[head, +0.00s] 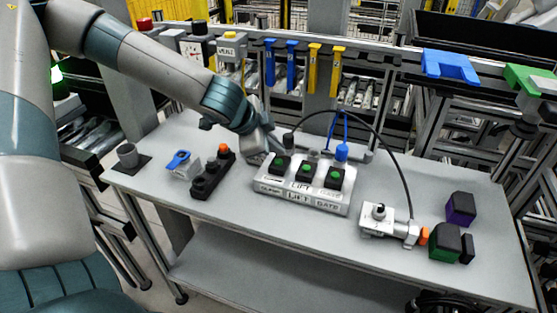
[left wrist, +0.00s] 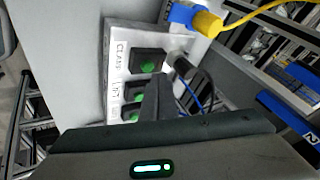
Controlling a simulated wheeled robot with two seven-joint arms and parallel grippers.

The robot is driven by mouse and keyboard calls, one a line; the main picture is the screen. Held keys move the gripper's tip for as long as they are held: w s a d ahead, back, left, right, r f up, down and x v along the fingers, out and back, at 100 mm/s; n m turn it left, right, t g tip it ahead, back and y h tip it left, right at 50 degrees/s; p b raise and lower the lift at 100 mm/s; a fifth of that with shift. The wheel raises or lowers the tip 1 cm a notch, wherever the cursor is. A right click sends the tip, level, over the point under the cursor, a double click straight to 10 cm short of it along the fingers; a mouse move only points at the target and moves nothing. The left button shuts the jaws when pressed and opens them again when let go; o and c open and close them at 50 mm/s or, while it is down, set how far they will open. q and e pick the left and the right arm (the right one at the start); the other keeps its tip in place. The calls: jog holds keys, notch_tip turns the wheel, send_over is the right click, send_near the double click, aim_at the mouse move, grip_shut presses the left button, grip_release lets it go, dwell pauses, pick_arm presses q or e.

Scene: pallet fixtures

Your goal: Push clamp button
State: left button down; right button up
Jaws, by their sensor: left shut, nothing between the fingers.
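A light-grey control box (head: 299,200) stands on the table with three black-framed green buttons in a row. In the head view the left button (head: 280,165), middle button (head: 305,174) and right button (head: 334,178) show. In the left wrist view the button beside the partly readable CLAM label (left wrist: 148,63) is the topmost. My left gripper (head: 271,151) is shut and empty, at the back left of the box, close to the left button. Its dark fingers (left wrist: 157,101) overlap the buttons in the left wrist view; contact cannot be told. My right gripper is not in view.
Connectors and a black cable (head: 390,155) rise behind the box. A dark block with an orange button (head: 212,175) and a blue-topped device (head: 180,165) stand left. A grey fixture (head: 385,222) and dark cubes (head: 446,241) stand right. A rail with hanging tools runs behind.

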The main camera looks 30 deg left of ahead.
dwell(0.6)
pick_arm(q)
jog(key=shift+f+b, duration=0.45)
jog(key=shift+b, duration=0.15)
jog(key=shift+f+b, duration=0.35)
jog(key=shift+b, duration=0.05)
dwell(0.7)
jog(key=shift+s+a+f+b, duration=0.25)
jog(key=shift+s+f+b, duration=0.2)
jog(key=shift+b, duration=0.2)
dwell(0.5)
jog(key=shift+r, duration=0.1)
jog(key=shift+w+d+r, duration=0.15)
jog(key=shift+w+r, duration=0.1)
jog(key=shift+w+d+r+p, duration=0.3)
jog(key=shift+w+r+p, duration=0.1)
jog(key=shift+r+p, duration=0.05)
